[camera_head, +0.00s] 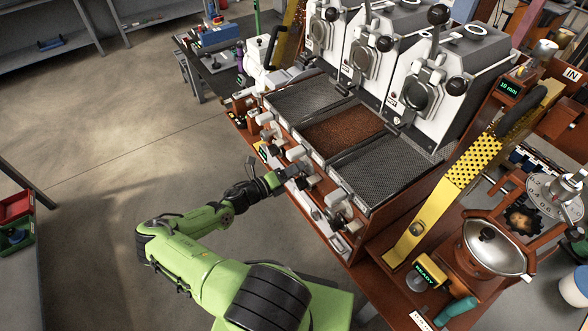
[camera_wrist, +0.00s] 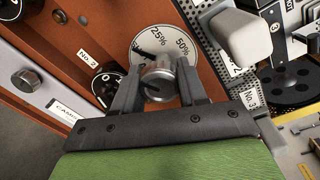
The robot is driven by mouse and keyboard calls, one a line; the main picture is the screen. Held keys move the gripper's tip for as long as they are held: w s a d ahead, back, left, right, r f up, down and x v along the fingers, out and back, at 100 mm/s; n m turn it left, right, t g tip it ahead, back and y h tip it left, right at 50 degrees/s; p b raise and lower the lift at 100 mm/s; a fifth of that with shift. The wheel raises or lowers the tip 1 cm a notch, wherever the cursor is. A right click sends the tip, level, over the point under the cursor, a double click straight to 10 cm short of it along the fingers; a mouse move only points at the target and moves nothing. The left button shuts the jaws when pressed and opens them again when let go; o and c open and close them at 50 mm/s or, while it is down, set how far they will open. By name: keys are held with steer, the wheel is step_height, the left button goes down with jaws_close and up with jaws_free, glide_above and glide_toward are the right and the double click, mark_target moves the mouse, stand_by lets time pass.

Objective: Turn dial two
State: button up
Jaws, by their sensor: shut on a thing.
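My gripper (camera_wrist: 158,88) is shut on a round metal knob (camera_wrist: 157,72) in the wrist view, with one dark finger on each side of it. Behind the knob is a pale dial plate (camera_wrist: 177,32) marked 25% and 50%. A "No. 2" label (camera_wrist: 89,57) is on the orange-brown panel just left of this dial. In the head view my gripper (camera_head: 284,175) reaches the front panel of the roaster bench near its middle. The knob is hidden there behind my gripper.
A black knob (camera_wrist: 106,84) sits close left of my gripper, and a pale handle (camera_wrist: 240,38) close right. A "No.3" label (camera_wrist: 250,98) is further right. Three roasters (camera_head: 418,85) stand behind mesh trays (camera_head: 392,165). The floor (camera_head: 110,130) at left is open.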

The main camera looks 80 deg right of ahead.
steer(key=shift+s+a+f, duration=0.1)
steer(key=shift+f, duration=0.15)
steer(key=o, duration=1.1)
steer(key=shift+r, duration=0.15)
steer(key=shift+c, duration=0.2)
steer(key=b+v, duration=0.2)
steer(key=v, duration=1.3)
steer(key=shift+w+a, duration=0.2)
steer(key=shift+w, duration=0.15)
steer(key=shift+r, duration=0.1)
